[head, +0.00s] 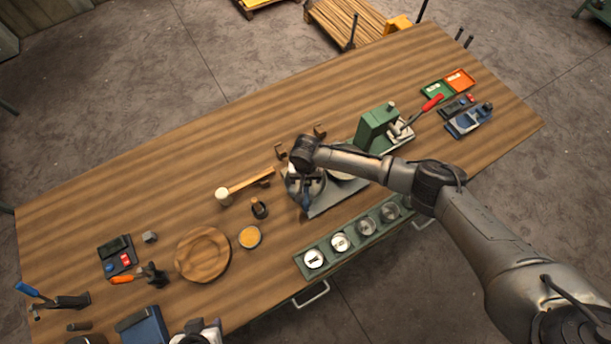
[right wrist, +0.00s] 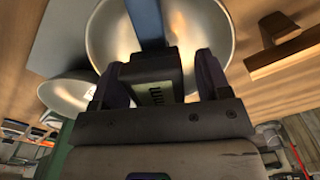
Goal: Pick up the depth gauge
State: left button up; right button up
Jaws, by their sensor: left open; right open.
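The depth gauge shows in the right wrist view as a dark block (right wrist: 157,88) with "mm" lettering and a blue bar rising from it. It stands out over a pale metal bowl (right wrist: 190,25). My right gripper (right wrist: 161,72) is open, with one dark finger on each side of the block. In the head view, my right arm covers much of the bowl (head: 316,187), and a small blue part of the gauge (head: 305,200) shows below the wrist. What appears to be my left gripper (head: 203,331) is at the bottom edge, partly cut off, away from the gauge.
A green tray (head: 322,248) with several round metal pieces lies in front of the bowl. A mallet (head: 240,186) and a small dark bottle (head: 259,208) are to its left. A green press (head: 375,128) stands at right. The table's back left (head: 130,165) is clear.

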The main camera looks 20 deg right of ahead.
jog(key=c, duration=1.2)
jog(key=shift+r, duration=0.15)
